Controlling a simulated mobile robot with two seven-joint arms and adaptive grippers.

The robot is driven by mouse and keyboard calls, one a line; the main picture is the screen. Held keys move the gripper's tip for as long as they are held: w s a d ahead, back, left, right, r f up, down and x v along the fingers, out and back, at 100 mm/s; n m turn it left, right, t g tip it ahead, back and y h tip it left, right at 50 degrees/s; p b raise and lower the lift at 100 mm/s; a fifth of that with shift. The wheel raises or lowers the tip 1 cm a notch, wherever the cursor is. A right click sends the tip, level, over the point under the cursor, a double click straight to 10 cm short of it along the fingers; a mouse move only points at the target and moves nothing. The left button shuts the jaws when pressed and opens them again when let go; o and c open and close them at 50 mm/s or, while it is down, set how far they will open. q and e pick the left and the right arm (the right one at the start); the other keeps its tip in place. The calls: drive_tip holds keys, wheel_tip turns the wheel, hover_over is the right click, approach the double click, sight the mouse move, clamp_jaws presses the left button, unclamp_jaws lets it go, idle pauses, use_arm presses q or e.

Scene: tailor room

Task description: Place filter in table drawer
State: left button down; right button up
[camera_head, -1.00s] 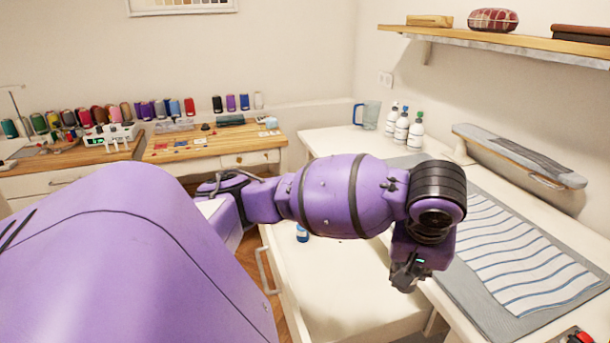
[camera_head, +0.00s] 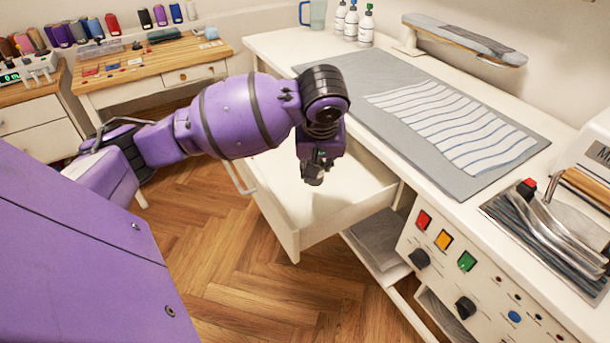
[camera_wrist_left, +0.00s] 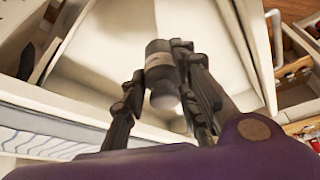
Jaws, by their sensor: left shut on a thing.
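The filter, a small dark grey cylinder with a paler end, is between the fingers of my left gripper in the left wrist view (camera_wrist_left: 160,72). In the head view my left gripper (camera_head: 316,166) hangs over the open white table drawer (camera_head: 297,243), with the filter (camera_head: 313,178) at its tips. The filter is held above the drawer floor; the exact height is hard to tell. The drawer is pulled out from the white table, and part of its inside is hidden behind my arm. My right gripper is not in view.
The white table carries a grey mat (camera_head: 385,110) with a striped cloth, white bottles (camera_head: 351,23) and a small ironing board (camera_head: 465,40). A control panel with coloured buttons (camera_head: 443,240) is at right. Wooden floor (camera_head: 225,270) lies free before the drawer.

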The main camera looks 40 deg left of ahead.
use_arm(q)
drive_tip(key=w+a+f, duration=0.1)
drive_tip(key=f, duration=0.2)
drive_tip(key=a+f+b, duration=0.1)
drive_tip(key=a+f, duration=0.1)
drive_tip(key=f, duration=0.1)
drive_tip(key=w+a+f, duration=0.1)
drive_tip(key=a+f, duration=0.1)
drive_tip(key=f, duration=0.1)
drive_tip(key=shift+w+a+f, duration=0.2)
drive_tip(key=shift+w+f, duration=0.05)
drive_tip(key=shift+w, duration=0.1)
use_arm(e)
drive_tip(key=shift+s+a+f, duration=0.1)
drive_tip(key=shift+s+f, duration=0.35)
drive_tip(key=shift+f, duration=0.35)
use_arm(q)
drive_tip(key=shift+f, duration=0.1)
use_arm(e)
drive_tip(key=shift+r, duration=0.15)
use_arm(q)
drive_tip(key=c, duration=1.4)
unclamp_jaws()
